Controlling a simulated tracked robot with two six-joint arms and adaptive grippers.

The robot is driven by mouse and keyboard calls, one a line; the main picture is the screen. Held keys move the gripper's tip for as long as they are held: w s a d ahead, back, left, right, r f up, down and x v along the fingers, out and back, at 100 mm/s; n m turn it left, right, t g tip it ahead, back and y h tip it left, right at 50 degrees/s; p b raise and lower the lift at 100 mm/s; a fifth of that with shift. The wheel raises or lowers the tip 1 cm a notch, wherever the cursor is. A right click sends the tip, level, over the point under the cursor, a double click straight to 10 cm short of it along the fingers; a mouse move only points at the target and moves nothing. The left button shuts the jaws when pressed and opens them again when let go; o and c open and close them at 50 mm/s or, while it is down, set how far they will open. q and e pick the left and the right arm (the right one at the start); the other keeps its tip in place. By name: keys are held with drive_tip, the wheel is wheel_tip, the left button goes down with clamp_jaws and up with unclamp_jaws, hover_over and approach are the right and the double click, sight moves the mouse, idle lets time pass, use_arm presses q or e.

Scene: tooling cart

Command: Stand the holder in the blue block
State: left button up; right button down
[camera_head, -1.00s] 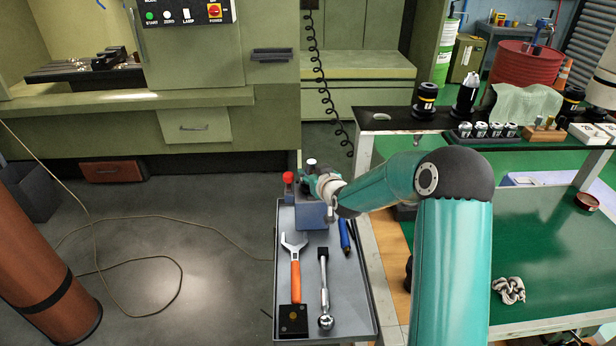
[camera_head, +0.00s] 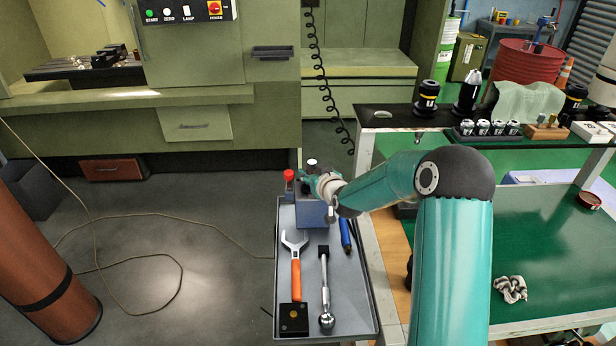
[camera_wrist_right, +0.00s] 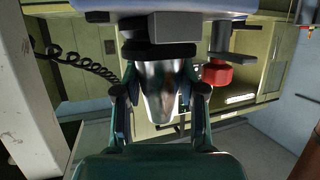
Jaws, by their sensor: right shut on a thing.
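The blue block (camera_head: 312,215) stands at the far end of the grey tool tray, partly hidden by my right gripper (camera_head: 322,185). In the right wrist view the holder (camera_wrist_right: 160,85) is a shiny metal taper with a black flange. It sits between the two fingers of my right gripper (camera_wrist_right: 160,105), which is shut on it. The block's pale blue edge (camera_wrist_right: 160,6) runs along the top of that view, close to the black flange. I cannot tell whether the holder touches or sits in the block. My left gripper is not in view.
A red-capped item (camera_head: 289,178) stands beside the block. An orange-handled wrench (camera_head: 295,265), a ratchet (camera_head: 325,290) and a blue pen-like tool (camera_head: 345,235) lie on the tray (camera_head: 352,310). A green-topped bench (camera_head: 550,255) is at right, with several black-based holders on the shelf behind.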

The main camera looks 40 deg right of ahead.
drive_tip(key=shift+d+r, duration=0.15)
drive_tip(key=shift+r, duration=0.15)
